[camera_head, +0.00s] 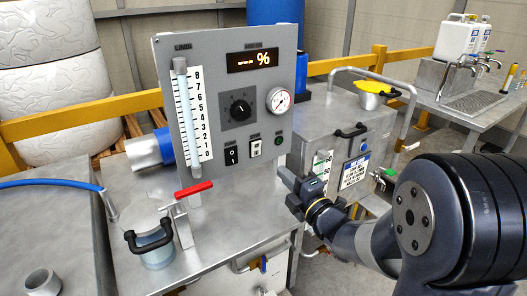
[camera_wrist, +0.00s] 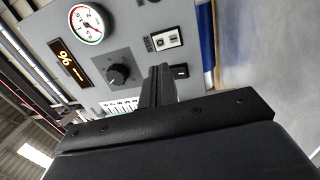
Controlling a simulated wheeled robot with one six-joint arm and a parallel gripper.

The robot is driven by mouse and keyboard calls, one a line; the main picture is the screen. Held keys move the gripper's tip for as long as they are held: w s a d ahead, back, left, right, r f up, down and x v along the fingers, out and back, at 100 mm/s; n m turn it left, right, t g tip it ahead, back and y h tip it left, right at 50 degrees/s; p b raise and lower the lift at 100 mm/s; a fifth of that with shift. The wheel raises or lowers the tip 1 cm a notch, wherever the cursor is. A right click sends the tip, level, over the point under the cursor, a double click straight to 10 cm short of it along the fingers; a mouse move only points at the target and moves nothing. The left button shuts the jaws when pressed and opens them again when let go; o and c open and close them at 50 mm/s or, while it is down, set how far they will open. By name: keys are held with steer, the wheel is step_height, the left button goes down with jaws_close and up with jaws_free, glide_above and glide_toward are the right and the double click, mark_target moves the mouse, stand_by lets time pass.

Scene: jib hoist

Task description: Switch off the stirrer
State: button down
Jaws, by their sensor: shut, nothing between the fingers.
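The grey control panel (camera_head: 222,75) stands upright on the steel bench. The labels are too small to tell which control is the stirrer's. My gripper (camera_head: 284,173) is shut and empty, near the panel's lower right corner. Contact cannot be told.
The panel also has a display (camera_head: 252,60) showing dashes and a percent sign, a round gauge (camera_head: 279,100) and a sight tube (camera_head: 182,110). A steel cabinet (camera_head: 345,125) is to the right.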

mark_target(257, 146)
steer(key=p+x, duration=0.1)
steer(key=x, duration=0.9)
steer(key=shift+w+a, duration=0.15)
steer(key=shift+w, duration=0.05)
steer(key=shift+w+b, duration=0.15)
steer(key=shift+b, duration=0.35)
steer(key=shift+r, duration=0.15)
